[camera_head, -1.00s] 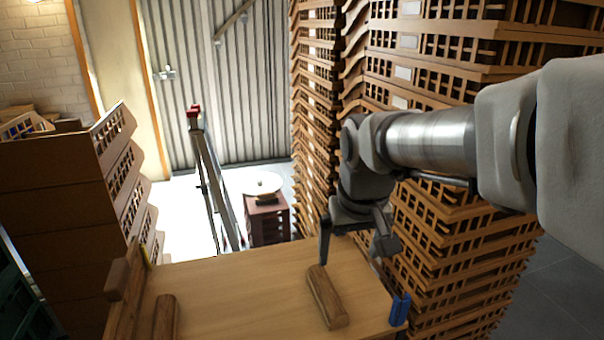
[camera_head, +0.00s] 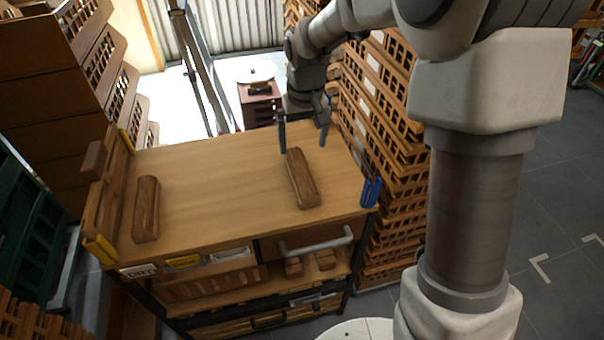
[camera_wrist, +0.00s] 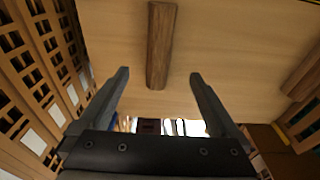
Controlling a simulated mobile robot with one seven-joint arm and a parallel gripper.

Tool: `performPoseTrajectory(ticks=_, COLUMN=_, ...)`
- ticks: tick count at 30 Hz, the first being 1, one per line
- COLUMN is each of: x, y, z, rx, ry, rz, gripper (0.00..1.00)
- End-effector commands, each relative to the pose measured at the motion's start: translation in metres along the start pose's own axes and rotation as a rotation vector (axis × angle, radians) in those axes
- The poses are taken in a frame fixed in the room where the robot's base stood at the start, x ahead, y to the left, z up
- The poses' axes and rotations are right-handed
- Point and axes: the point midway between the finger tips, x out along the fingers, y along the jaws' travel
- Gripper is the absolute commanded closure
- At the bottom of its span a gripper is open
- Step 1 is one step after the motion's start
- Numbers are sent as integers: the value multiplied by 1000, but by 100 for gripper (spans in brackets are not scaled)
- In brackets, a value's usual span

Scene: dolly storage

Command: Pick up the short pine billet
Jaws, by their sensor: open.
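Two brown wooden billets lie on the workbench top (camera_head: 220,190). The right billet (camera_head: 302,178) lies lengthwise near the bench's right side, and the left billet (camera_head: 146,208) near its left side. They look similar in length, and I cannot tell which is the short pine one. My gripper (camera_head: 303,147) is open and empty at the far end of the right billet. In the wrist view the right billet (camera_wrist: 160,45) lines up with the gap between the fingertips (camera_wrist: 159,74), apart from both fingers. The left billet (camera_wrist: 303,72) shows at that view's right edge.
A blue clamp-like piece (camera_head: 371,192) stands at the bench's front right corner. Tall crate stacks (camera_head: 385,130) rise close on the right. A wooden rack (camera_head: 108,195) borders the left edge. The bench middle is clear. Small wood pieces (camera_head: 293,267) lie on the shelf below.

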Motion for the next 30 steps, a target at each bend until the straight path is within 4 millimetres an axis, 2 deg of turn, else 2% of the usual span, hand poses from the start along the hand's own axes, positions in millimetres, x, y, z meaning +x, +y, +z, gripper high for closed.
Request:
performPoseTrajectory(ticks=1, x=14, y=0, z=1, rx=0, ry=-6, rz=0, gripper=3)
performPoseTrajectory(ticks=3, x=29, y=0, z=2, rx=-1, ry=-5, rz=0, gripper=3)
performPoseTrajectory(ticks=9, x=64, y=0, z=1, rx=0, ry=-3, rz=1, gripper=3)
performPoseTrajectory(ticks=17, x=82, y=1, z=1, rx=0, ry=-2, rz=1, gripper=3)
performPoseTrajectory(ticks=24, x=118, y=2, z=0, rx=-1, ry=-3, rz=1, gripper=3)
performPoseTrajectory(ticks=30, x=127, y=2, z=-1, rx=0, ry=0, rz=0, gripper=3)
